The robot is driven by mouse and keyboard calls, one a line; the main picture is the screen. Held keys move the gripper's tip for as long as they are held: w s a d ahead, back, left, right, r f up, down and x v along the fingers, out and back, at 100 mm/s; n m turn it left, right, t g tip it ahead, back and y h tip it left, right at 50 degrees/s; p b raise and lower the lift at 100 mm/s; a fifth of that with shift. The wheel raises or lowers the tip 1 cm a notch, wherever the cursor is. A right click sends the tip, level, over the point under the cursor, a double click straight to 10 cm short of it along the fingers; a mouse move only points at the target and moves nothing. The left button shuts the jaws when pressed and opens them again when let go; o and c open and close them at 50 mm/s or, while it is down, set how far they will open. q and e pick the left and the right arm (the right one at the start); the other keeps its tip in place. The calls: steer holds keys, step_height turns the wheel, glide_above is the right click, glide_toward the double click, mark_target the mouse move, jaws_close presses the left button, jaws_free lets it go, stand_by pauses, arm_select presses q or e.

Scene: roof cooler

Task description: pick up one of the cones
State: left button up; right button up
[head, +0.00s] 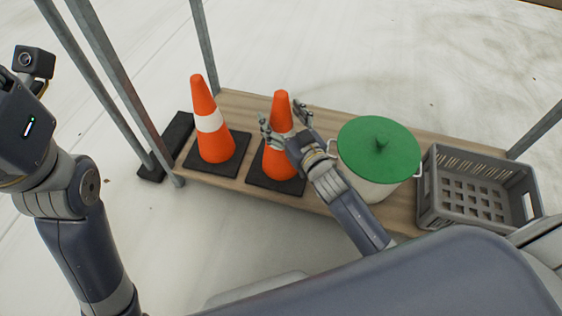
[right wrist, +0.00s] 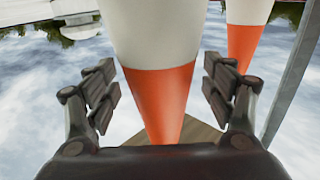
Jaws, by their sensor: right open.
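Two orange cones with white bands and black square bases stand upright on a wooden shelf (head: 230,185). The left cone (head: 208,120) is free of any gripper. My right gripper (head: 284,118) is open around the upper part of the right cone (head: 281,160), one finger to each side. In the right wrist view the right cone (right wrist: 160,85) fills the space between the open fingers of my right gripper (right wrist: 158,95), with a gap on both sides. The left cone (right wrist: 243,40) shows behind on the right there. My left arm is at the left edge; its fingers are out of view.
A pot with a green lid (head: 378,150) stands right of the right cone, close to my right arm. A grey crate (head: 478,190) is at the shelf's right end. Metal posts (head: 203,45) rise at the shelf's corners. Pale floor lies around.

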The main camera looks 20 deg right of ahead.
steer(key=shift+w, duration=0.1)
steer(key=shift+c, duration=0.2)
jaws_close()
steer(key=shift+r, duration=0.15)
